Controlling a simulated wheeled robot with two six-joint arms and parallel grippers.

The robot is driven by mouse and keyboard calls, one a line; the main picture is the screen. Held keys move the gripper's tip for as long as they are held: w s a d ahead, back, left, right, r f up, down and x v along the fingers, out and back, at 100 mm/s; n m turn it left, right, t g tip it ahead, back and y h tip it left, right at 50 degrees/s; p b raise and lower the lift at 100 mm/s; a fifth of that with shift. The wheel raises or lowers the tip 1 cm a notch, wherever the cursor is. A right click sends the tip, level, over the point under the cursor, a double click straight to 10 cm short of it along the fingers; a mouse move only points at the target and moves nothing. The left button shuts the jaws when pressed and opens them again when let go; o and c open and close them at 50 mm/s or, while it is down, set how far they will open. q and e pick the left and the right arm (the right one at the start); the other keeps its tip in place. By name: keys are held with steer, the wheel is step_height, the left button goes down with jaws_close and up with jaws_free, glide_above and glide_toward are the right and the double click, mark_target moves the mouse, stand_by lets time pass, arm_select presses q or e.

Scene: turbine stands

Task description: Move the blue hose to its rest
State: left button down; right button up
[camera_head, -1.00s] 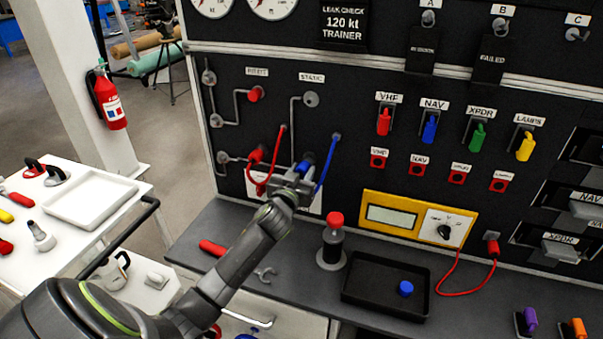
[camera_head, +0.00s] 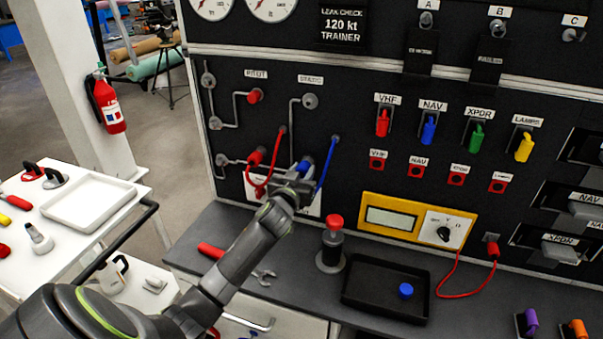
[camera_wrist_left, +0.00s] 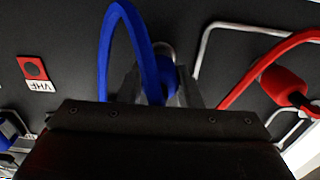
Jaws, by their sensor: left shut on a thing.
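The blue hose (camera_head: 324,172) hangs in a loop from a port on the black panel, right of the STATIC line. Its blue end fitting (camera_head: 305,164) is at my left gripper (camera_head: 297,180), close to the panel. In the left wrist view the blue hose (camera_wrist_left: 118,40) arches up and its blue fitting (camera_wrist_left: 167,76) sits between the fingers of my left gripper (camera_wrist_left: 158,88), which is shut on it. A metal ring shows behind the fitting; whether the fitting touches the panel is unclear. I cannot identify the rest. My right gripper is out of view.
The red hose (camera_head: 279,160) and its red fitting (camera_head: 257,156) hang just left of my gripper. Below, the grey bench holds a red-topped post (camera_head: 333,246), a black tray (camera_head: 372,302) and a wrench (camera_head: 264,277). A yellow meter (camera_head: 415,217) is to the right.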

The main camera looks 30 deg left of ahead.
arm_select(q)
steer(key=shift+w+r, duration=0.1)
steer(key=shift+r, duration=0.2)
steer(key=shift+r, duration=0.15)
steer(key=c, duration=1.4)
jaws_free()
steer(key=o, duration=0.5)
steer(key=shift+w+a+f, duration=0.15)
steer(key=shift+w+f, duration=0.25)
steer(key=shift+w, duration=0.05)
steer(key=shift+c, duration=0.2)
steer(key=shift+o, duration=0.7)
steer(key=shift+s, duration=0.25)
